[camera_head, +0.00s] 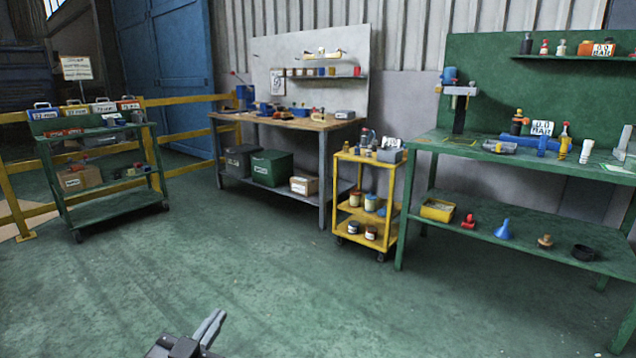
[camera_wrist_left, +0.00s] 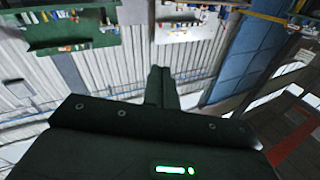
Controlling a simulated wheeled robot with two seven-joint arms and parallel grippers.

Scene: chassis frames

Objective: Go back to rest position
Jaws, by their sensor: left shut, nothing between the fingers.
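My left gripper (camera_head: 213,328) shows at the bottom of the head view, low over open green floor and away from all benches. Its fingers are together and nothing is between them. In the left wrist view, the same gripper (camera_wrist_left: 160,80) has its fingers side by side and points toward the wall, which appears upside down there. My right gripper is in neither view.
A green cart (camera_head: 105,208) stands at left before a yellow railing (camera_head: 188,139). A wooden-topped workbench (camera_head: 330,125), a yellow trolley (camera_head: 368,157) and a green bench (camera_head: 470,150) line the back and right. The floor (camera_head: 220,265) in front is clear.

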